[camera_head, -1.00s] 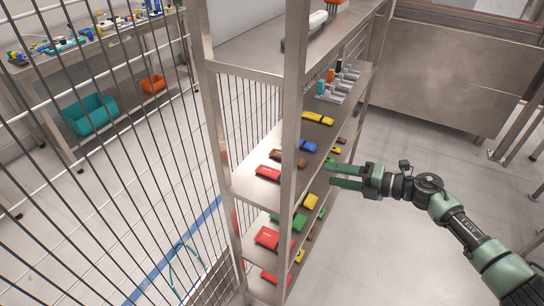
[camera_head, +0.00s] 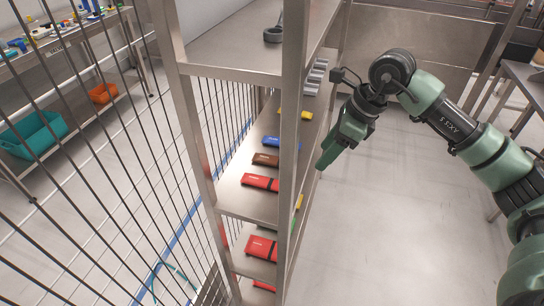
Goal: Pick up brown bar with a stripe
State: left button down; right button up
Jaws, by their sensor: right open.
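The brown bar (camera_head: 265,160) lies on the middle shelf (camera_head: 246,202) of the metal rack, between a red bar (camera_head: 261,182) and a blue bar (camera_head: 280,143). A stripe on it is too small to make out. The rack's front post hides part of this row. My right gripper (camera_head: 325,160) is to the right of the rack, just outside the shelf edge, with its fingers pointing down and left. It is open and empty, apart from the bars. My left gripper is not in view.
A yellow bar (camera_head: 296,114) lies farther back on the same shelf. Another red bar (camera_head: 262,248) lies on the shelf below. A wire fence is at left; the floor at right (camera_head: 400,220) is clear.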

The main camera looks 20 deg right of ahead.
jog(key=p, duration=0.2)
send_over(274, 159)
jog(key=s+d, duration=0.2)
jog(key=d, duration=0.1)
jog(key=shift+w+a+r, duration=0.1)
jog(key=shift+a, duration=0.15)
jog(key=b+x, duration=0.2)
jog(key=x, duration=0.3)
jog(key=shift+w+a, duration=0.15)
jog(key=shift+a, duration=0.1)
jog(key=shift+w, duration=0.1)
jog(key=shift+b, duration=0.3)
grip_shut()
